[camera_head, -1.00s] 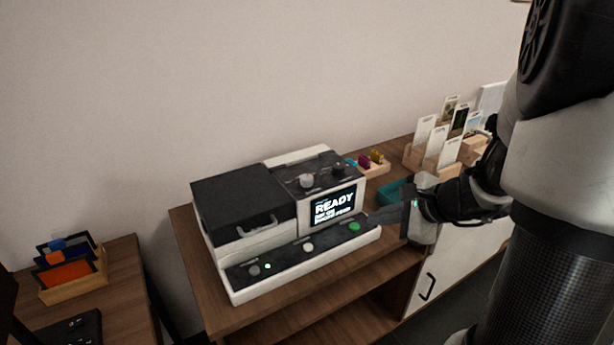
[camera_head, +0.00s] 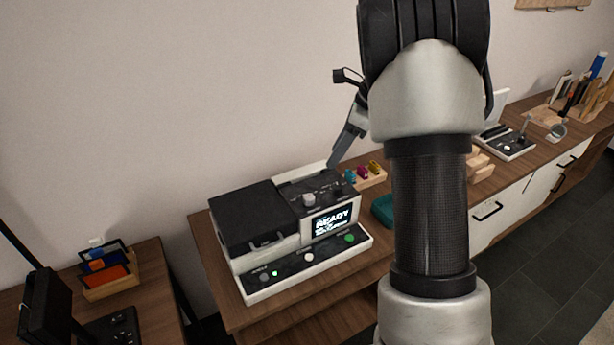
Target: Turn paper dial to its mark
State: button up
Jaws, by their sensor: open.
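A white and black machine (camera_head: 262,250) stands on the wooden cabinet, its screen (camera_head: 331,222) lit with "READY". On its top right panel sit a light grey knob (camera_head: 309,199) and a darker knob (camera_head: 336,190) behind it to the right. Their labels and marks are too small to read, so I cannot tell which is the paper dial. My gripper (camera_head: 335,160) points down behind and above the panel's back right edge, apart from both knobs. It is open and looks empty. My arm hides part of the gripper and the cabinet top to the right.
A wooden block holder with coloured pieces (camera_head: 362,172) and a teal tray (camera_head: 383,209) stand right of the machine. A lower side table (camera_head: 150,270) at left holds a card holder (camera_head: 110,285). Further right are a small control panel (camera_head: 506,142) and tool racks.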

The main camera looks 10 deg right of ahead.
aim_at(309, 197)
jog(key=x, duration=1.7)
jog(key=shift+w+f, duration=0.1)
jog(key=shift+f, duration=0.05)
jog(key=c, duration=1)
